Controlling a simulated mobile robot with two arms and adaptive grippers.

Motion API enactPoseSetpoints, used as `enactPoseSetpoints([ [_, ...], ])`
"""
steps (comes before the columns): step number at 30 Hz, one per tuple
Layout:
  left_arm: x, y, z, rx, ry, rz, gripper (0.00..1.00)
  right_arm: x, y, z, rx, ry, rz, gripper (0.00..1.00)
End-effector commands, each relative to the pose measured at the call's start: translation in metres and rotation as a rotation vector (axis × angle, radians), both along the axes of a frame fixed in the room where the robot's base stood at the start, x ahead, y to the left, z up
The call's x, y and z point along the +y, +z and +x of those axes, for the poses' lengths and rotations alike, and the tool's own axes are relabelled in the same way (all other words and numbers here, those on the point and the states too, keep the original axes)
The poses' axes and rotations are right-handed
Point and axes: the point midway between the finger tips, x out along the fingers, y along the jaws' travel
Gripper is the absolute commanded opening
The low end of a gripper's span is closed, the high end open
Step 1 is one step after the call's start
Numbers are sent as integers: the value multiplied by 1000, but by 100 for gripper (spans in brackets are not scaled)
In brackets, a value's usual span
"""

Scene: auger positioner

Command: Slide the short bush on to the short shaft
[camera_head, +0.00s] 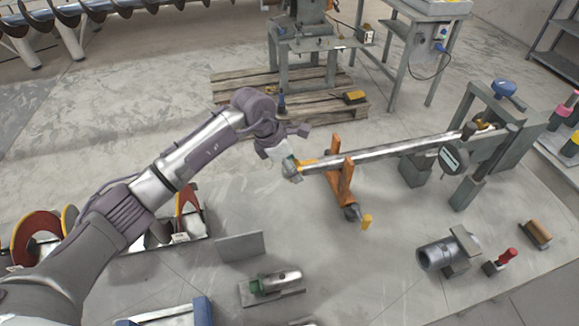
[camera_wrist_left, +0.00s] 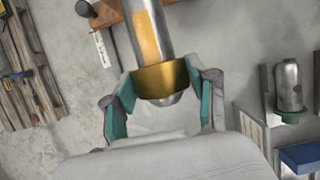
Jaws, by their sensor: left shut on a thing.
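The silver shaft (camera_head: 400,147) runs from the fixture at the right to its free left end, resting on an orange stand (camera_head: 343,175). In the left wrist view the shaft (camera_wrist_left: 149,35) comes down from the top with an orange-gold patch on its side. A brass bush (camera_wrist_left: 162,79) sits around the shaft near its end, and a rounded metal tip shows past it. My left gripper (camera_head: 290,168) is at the shaft's left end. Its teal-padded fingers (camera_wrist_left: 163,88) are shut on the bush from both sides. My right gripper is not in view.
A grey plate (camera_head: 240,247) and a small vise-like block with a cylinder (camera_head: 274,285) lie in front. A grey pipe piece (camera_head: 438,255) and a red-handled tool (camera_head: 507,260) lie at the right. A wooden pallet (camera_head: 325,108) is behind. Bare surface lies between.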

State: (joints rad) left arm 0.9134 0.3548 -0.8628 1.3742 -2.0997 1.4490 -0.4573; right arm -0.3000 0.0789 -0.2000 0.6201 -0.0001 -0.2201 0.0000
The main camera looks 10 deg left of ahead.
Motion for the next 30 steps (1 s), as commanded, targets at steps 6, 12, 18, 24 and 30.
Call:
enactPoseSetpoints([
  [6,-6,0,3,-2,-1,-1,9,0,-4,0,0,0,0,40],
  [12,-11,0,4,-1,-1,-2,9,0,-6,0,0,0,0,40],
  [18,-15,1,7,-2,-1,-1,9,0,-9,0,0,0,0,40],
  [24,-19,0,8,-1,0,-2,9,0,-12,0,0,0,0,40],
  [30,-24,0,10,-1,-1,-2,9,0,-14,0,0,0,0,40],
])
